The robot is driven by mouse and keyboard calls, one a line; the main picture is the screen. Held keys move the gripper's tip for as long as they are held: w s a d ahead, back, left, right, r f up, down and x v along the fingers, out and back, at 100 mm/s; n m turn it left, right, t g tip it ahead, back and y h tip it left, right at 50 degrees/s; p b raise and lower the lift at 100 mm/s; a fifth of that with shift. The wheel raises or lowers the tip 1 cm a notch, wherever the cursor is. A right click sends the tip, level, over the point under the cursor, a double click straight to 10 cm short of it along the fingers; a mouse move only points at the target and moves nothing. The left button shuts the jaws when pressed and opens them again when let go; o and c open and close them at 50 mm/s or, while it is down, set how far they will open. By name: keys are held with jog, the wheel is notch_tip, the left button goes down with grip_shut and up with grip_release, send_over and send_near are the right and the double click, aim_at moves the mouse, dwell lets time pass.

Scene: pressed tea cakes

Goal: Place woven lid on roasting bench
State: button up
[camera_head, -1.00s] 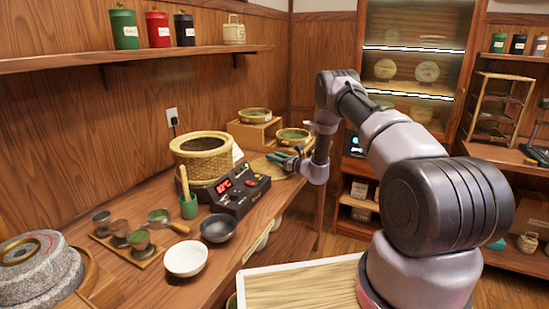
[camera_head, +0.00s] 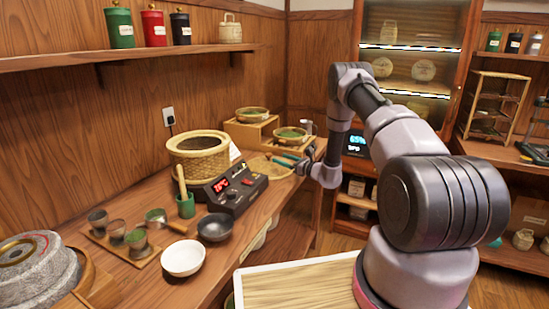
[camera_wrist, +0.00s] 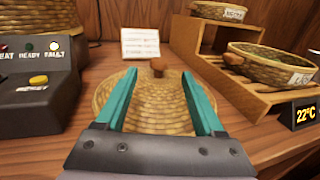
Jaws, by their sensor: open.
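The woven lid (camera_wrist: 158,100) is a round, tan wicker disc with a small brown knob (camera_wrist: 158,67). It lies flat on the wooden roasting bench (camera_head: 240,213), where its edge shows in the head view (camera_head: 262,168). My gripper (camera_wrist: 158,75) has teal fingers spread wide and empty over the lid. The knob appears between the fingertips, just beyond them; I cannot tell how high the fingers are. In the head view, my gripper (camera_head: 278,159) is at the far end of the bench. The woven basket roaster (camera_head: 198,160) stands open to its left.
A black control box (camera_wrist: 30,90) sits left of the lid, and a white card (camera_wrist: 140,43) stands behind it. Cups, a white bowl (camera_head: 183,258) and a dark bowl occupy the nearer bench.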

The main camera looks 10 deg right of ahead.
jog(key=v, duration=0.5)
jog(key=s+a+r+n+g+y, duration=0.1)
jog(key=s+a+r+n+g, duration=0.3)
jog(key=r, duration=0.5)
jog(key=s+a+r+n+g+y, duration=0.1)
jog(key=s+a+r+n+g, duration=0.3)
jog(key=r, duration=0.5)
jog(key=s+a+r+n+g, duration=0.25)
jog(key=s+r+n, duration=0.3)
jog(key=r, duration=0.35)
jog(key=s+r+n+g+h, duration=0.1)
jog(key=s+r+n+h, duration=0.2)
jog(key=s+r, duration=0.35)
jog(key=s+r+n+h, duration=0.2)
jog(key=s+r+n, duration=0.1)
jog(key=s, duration=0.7)
jog(key=s+d+r+n+t+h, duration=0.2)
jog(key=s+d+h, duration=0.1)
jog(key=s, duration=0.4)
jog(key=s+d+r+n+t+h, duration=0.2)
jog(key=s+d+h, duration=0.1)
jog(key=s+d, duration=0.3)
jog(key=shift+s+t, duration=0.35)
jog(key=shift+o, duration=0.3)
jog(key=shift+r+n, duration=0.1)
jog(key=shift+n, duration=0.15)
